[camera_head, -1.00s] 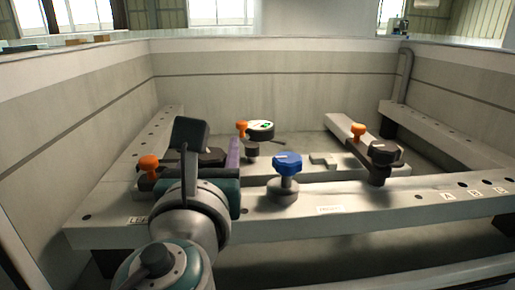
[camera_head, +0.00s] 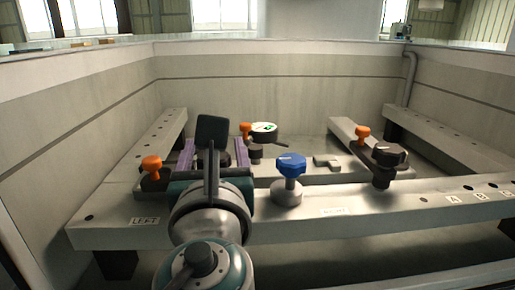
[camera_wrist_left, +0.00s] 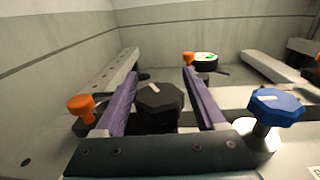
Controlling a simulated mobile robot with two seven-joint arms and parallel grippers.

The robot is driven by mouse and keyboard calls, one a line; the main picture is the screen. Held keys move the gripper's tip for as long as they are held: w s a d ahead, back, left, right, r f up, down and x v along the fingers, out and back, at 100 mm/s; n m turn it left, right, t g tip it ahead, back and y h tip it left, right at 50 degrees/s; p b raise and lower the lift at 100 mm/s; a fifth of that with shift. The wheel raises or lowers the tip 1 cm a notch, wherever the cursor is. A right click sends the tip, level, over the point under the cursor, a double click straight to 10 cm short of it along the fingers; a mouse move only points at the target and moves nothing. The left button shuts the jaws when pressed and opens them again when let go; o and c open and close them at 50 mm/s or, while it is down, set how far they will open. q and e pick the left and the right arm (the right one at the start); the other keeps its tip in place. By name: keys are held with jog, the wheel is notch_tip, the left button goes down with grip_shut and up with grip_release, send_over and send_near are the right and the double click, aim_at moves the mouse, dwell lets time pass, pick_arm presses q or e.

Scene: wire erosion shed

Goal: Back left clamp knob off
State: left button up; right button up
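The black left clamp knob (camera_wrist_left: 158,103) has a pale mark on its top and lies between the purple fingers of my left gripper (camera_wrist_left: 159,76). In the left wrist view a gap shows on both sides of the knob, so the fingers are open around it and not touching it. In the head view the gripper (camera_head: 213,148) reaches over the left part of the front rail, and the knob (camera_head: 223,159) is partly hidden behind my wrist. An orange knob (camera_wrist_left: 80,106) stands just left of the left finger. My right gripper is out of view.
A blue knob (camera_head: 290,164) stands on the front rail (camera_head: 400,207), right of the gripper. A round dial (camera_head: 263,128) and another orange knob (camera_head: 246,129) sit behind. A second black clamp knob (camera_head: 388,154) is at the right. Tank walls enclose the left and back.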

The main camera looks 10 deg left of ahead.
pick_arm(q)
jog(key=shift+o, duration=0.6)
jog(key=shift+s, duration=0.1)
jog(key=v, duration=0.9)
jog(key=shift+s+d, duration=0.2)
jog(key=shift+s, duration=0.15)
jog(key=shift+a, duration=0.1)
